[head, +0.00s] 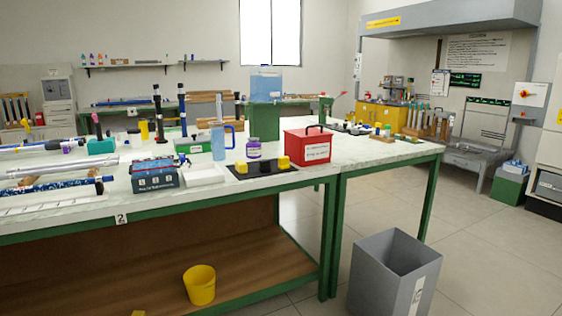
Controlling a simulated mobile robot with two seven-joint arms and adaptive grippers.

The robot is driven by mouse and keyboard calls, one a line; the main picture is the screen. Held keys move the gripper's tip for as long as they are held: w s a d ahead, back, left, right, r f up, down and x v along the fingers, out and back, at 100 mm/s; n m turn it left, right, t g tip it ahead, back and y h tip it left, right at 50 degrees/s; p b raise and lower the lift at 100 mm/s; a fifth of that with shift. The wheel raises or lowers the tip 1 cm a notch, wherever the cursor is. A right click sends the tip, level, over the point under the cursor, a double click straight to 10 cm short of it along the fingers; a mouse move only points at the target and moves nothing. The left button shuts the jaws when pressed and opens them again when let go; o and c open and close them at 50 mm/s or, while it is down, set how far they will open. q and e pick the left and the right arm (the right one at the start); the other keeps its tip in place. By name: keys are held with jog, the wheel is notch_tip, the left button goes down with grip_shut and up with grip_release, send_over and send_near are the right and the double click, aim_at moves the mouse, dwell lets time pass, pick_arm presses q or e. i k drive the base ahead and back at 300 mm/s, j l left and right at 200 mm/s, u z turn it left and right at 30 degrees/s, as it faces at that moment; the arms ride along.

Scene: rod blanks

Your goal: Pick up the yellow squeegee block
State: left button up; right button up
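Two yellow pieces sit on a flat black mat (262,173) near the front edge of the workbench. The larger yellow block (283,162) is at the mat's right end, just left of a red box. A smaller yellow piece (241,167) is at the mat's left end. A further yellow object (144,130) stands farther back on the bench. I cannot tell from this distance which one is the squeegee block. Neither of my grippers shows in the head view.
A red box (307,148), purple-labelled jar (253,149), blue jug (218,142) and white tray (202,175) crowd the mat. A grey bin (393,275) stands on the floor at the bench's right end. A yellow bucket (200,285) is on the lower shelf.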

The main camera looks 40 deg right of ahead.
aim_at(283, 163)
jog(key=i+l+u, duration=0.1)
jog(key=l+u, duration=0.15)
jog(key=l, duration=0.85)
jog(key=l+u, duration=0.25)
jog(key=l, duration=0.85)
